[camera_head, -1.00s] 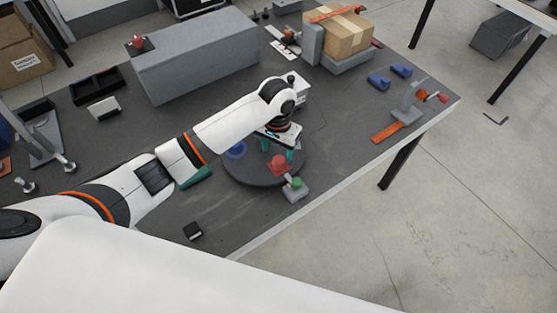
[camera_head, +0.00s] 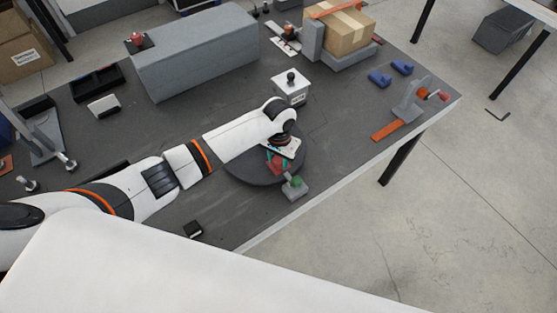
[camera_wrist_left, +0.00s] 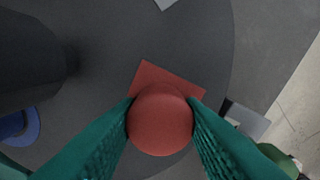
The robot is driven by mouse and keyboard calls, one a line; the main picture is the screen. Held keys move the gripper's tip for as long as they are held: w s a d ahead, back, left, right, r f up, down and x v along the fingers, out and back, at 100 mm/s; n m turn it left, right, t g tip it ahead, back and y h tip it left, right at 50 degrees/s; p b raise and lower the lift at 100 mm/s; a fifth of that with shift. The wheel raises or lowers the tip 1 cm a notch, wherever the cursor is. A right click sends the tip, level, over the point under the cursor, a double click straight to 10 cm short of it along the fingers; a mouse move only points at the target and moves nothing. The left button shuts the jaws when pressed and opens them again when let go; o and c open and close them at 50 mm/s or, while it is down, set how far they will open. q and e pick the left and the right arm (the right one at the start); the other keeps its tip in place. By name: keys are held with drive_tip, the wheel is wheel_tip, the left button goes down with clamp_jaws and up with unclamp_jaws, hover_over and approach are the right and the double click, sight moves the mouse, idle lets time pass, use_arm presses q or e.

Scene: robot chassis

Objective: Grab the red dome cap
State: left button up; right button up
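The red dome cap (camera_wrist_left: 160,119) is a round red ball-like piece at the centre of the left wrist view, over a flat red square base (camera_wrist_left: 168,78). In the head view the red piece (camera_head: 277,166) shows partly behind my gripper on the round dark disc (camera_head: 248,173). My left gripper (camera_wrist_left: 160,103) has its two teal fingers on either side of the dome, their inner edges close against its sides. Whether they press on it cannot be told. The left gripper (camera_head: 281,161) points down at the disc in the head view. My right gripper is not in view.
A grey block with a green button (camera_head: 294,187) stands at the disc's right edge. A white box with a black knob (camera_head: 290,88) stands behind the gripper. A blue ring (camera_wrist_left: 20,127) lies at the wrist view's left. A long grey block (camera_head: 195,55) fills the back.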

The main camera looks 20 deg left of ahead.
use_arm(q)
drive_tip(key=c, duration=0.3)
